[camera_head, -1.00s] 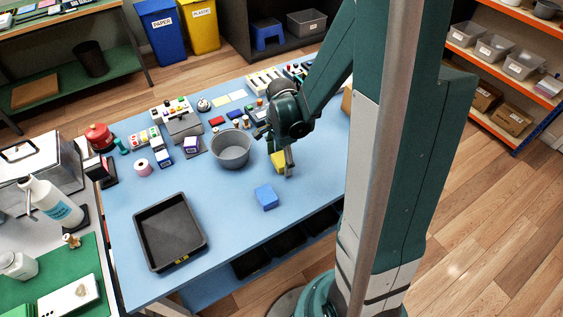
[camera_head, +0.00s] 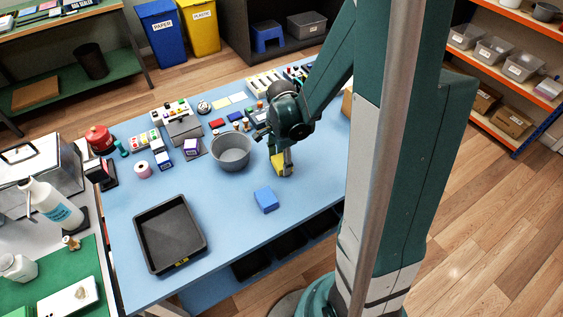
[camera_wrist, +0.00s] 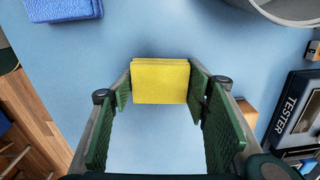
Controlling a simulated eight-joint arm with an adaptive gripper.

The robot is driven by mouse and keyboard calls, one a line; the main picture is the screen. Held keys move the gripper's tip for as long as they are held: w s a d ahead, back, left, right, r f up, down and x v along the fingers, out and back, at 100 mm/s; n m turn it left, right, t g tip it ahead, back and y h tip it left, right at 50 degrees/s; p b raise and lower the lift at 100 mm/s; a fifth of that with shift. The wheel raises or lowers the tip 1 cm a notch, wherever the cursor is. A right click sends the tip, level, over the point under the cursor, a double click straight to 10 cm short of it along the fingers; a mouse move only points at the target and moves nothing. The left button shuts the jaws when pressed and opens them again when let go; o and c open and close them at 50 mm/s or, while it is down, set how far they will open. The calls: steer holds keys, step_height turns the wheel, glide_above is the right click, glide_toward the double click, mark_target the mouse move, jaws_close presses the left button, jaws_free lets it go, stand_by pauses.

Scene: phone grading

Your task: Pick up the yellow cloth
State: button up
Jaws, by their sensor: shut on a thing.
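The yellow cloth (camera_wrist: 160,82) is a folded, block-like piece. In the wrist view it sits between the tips of my gripper (camera_wrist: 161,88), with a green-padded finger on each side of it. The gripper is shut on it. In the head view the yellow cloth (camera_head: 278,163) shows partly behind the fingers of my gripper (camera_head: 286,168), at or just above the blue table; the exact height is hard to tell.
A blue folded cloth (camera_head: 266,200) lies in front of my gripper. A grey round bin (camera_head: 232,150) stands close on the left. A black tray (camera_head: 142,212) lies at the table's front left. Small items and a tester (camera_wrist: 295,105) crowd the back. The blue table (camera_head: 225,215) is clear around the blue cloth.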

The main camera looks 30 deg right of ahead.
mark_target(282, 161)
steer(key=shift+r+p, duration=1.15)
steer(key=shift+r, duration=3.75)
